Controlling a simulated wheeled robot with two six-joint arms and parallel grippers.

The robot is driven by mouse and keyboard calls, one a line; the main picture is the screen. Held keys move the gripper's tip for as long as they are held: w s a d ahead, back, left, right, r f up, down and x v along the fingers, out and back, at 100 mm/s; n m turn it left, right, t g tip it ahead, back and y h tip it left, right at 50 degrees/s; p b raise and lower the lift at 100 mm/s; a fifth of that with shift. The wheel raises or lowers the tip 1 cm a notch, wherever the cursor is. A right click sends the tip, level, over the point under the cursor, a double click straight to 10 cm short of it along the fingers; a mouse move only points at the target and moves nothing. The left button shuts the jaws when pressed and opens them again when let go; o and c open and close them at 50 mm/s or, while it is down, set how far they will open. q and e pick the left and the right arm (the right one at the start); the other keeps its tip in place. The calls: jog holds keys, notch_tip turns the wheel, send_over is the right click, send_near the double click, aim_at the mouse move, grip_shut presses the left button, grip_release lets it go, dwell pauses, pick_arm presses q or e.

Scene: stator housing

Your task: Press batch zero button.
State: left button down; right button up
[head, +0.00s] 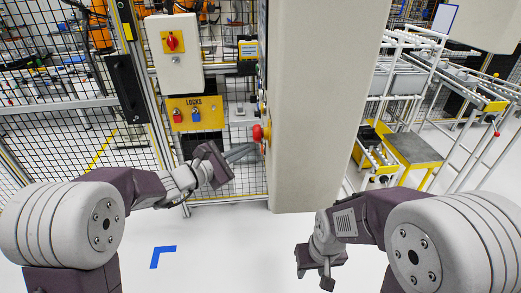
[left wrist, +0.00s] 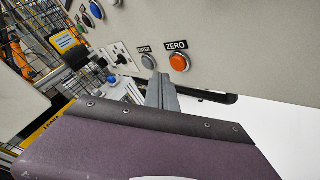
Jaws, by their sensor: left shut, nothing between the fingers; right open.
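The orange round button under the ZERO label (left wrist: 179,62) sits on a beige panel in the left wrist view. A grey button (left wrist: 148,62) with its own small label is just left of it. My left gripper (left wrist: 160,80) is shut and empty, its fingertips just below these two buttons, nearer the grey one's line. Whether they touch the panel I cannot tell. In the head view my left gripper (head: 253,148) points at the edge of the tall beige cabinet (head: 325,110), whose button face is turned away. My right gripper (head: 324,272) is open and empty, low at the right.
A red knob (head: 257,133) sticks out at the cabinet's left edge, close above my left gripper. A yellow LOCKS board (head: 195,113) and a box with a red switch (head: 175,52) are on the fence behind. White racks (head: 400,85) stand at the right.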

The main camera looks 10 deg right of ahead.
pick_arm(q)
jog(key=a, duration=0.5)
jog(key=shift+w+a, duration=0.2)
